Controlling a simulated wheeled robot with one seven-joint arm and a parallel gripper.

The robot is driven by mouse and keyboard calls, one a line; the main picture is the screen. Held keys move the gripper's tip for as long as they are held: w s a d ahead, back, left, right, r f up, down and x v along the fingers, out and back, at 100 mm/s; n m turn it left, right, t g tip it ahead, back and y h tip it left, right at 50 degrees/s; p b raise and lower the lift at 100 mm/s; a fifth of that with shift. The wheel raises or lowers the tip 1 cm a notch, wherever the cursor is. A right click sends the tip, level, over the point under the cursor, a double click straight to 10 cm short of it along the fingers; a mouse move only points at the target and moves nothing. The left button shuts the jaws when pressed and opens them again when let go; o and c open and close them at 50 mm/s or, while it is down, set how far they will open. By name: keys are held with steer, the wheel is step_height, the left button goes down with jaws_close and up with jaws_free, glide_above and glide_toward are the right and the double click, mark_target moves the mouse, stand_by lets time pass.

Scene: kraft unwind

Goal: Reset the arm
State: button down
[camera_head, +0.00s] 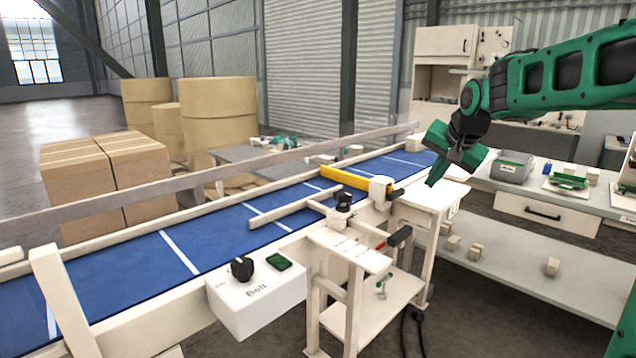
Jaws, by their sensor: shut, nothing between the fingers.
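My green arm (570,80) reaches in from the right edge of the head view. My gripper (432,183) hangs at its end, pointing down and to the left. Its fingers are shut with nothing between them. It is in the air in front of the far right end of the blue conveyor belt (215,238), near a small white stand. It appears to touch nothing, though the exact gap cannot be told.
A yellow bar (344,179) crosses the belt. A white control box (257,295) with a black knob and green button is fixed to its near side. A workbench (545,205) with a grey bin (512,168) stands right. Cardboard boxes (110,175) and large rolls stand behind left.

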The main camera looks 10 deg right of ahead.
steer(key=s+f+n+g, duration=0.1)
steer(key=s+f, duration=0.4)
steer(key=s, duration=0.8)
steer(key=s+f+n+g, duration=0.1)
steer(key=s+f+g, duration=0.2)
steer(key=s, duration=1)
steer(key=s+d+f+n+g, duration=0.1)
steer(key=s+f+g, duration=0.2)
steer(key=s+f, duration=0.6)
steer(key=s, duration=0.5)
steer(key=shift+y, duration=0.3)
steer(key=shift+s+f, duration=0.1)
steer(key=shift+s, duration=0.05)
